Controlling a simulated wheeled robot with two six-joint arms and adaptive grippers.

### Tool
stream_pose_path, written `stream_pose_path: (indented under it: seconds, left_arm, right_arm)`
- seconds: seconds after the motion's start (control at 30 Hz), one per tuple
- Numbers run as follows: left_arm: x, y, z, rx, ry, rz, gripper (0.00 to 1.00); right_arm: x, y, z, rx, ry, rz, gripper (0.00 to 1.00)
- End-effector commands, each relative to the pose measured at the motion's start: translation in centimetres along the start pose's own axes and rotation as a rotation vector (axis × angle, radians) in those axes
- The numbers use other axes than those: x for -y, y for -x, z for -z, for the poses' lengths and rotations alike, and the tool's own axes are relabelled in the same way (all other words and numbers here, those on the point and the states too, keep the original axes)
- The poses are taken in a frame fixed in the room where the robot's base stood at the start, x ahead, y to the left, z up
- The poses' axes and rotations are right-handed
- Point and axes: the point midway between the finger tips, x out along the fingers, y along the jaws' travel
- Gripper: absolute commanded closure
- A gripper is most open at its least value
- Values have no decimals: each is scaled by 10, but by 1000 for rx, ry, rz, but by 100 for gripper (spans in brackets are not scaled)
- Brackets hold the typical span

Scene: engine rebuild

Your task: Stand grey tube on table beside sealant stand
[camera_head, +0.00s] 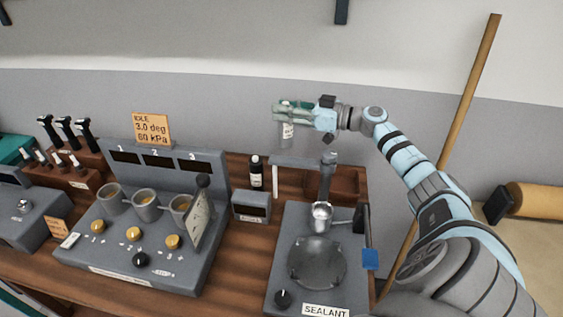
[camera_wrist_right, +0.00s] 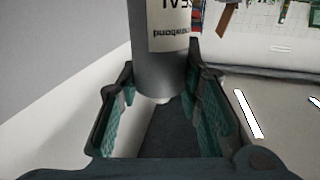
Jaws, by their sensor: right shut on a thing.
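My right gripper (camera_head: 285,106) reaches in from the right and is shut on the grey tube (camera_head: 287,134), above the back of the table. The tube hangs roughly upright below the fingers, with a pale label on it. In the right wrist view the tube (camera_wrist_right: 160,72) stands between the green-padded fingers (camera_wrist_right: 158,110), its label partly cut off by the top edge. The sealant stand (camera_head: 345,240), a grey unit labelled SEALANT with a round plate, sits on the wooden table (camera_head: 225,255) at the front right. My left gripper is not in view.
A dark bottle (camera_head: 256,172) stands behind a small grey box (camera_head: 250,205). A grey bracket (camera_head: 297,162) stands beside the bottle, near the arm. A console (camera_head: 110,255) with several cups fills the left. A strip of bare wood lies between console and sealant stand.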

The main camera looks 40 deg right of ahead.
Motion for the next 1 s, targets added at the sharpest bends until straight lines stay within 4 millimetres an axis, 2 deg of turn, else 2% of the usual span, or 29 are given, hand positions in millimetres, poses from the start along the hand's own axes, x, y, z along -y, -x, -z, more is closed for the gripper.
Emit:
stream_pose_path:
  seconds: [0.1,0.3,0.53,0.63,0.73,1.0]
  left_arm:
    - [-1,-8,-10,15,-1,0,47]
    - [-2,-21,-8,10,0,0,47]
    - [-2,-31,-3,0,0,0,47]
    - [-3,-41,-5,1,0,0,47]
    - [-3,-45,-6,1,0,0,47]
    - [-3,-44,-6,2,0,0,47]
  right_arm:
    - [0,-2,-35,-1,-6,-1,100]
    - [0,-5,-88,-2,-3,-1,100]
    - [0,-6,-119,-2,-2,-1,100]
    - [0,-7,-141,-2,-3,-2,100]
    - [0,-8,-150,-2,0,-1,100]
    - [0,-7,-150,-1,1,0,100]
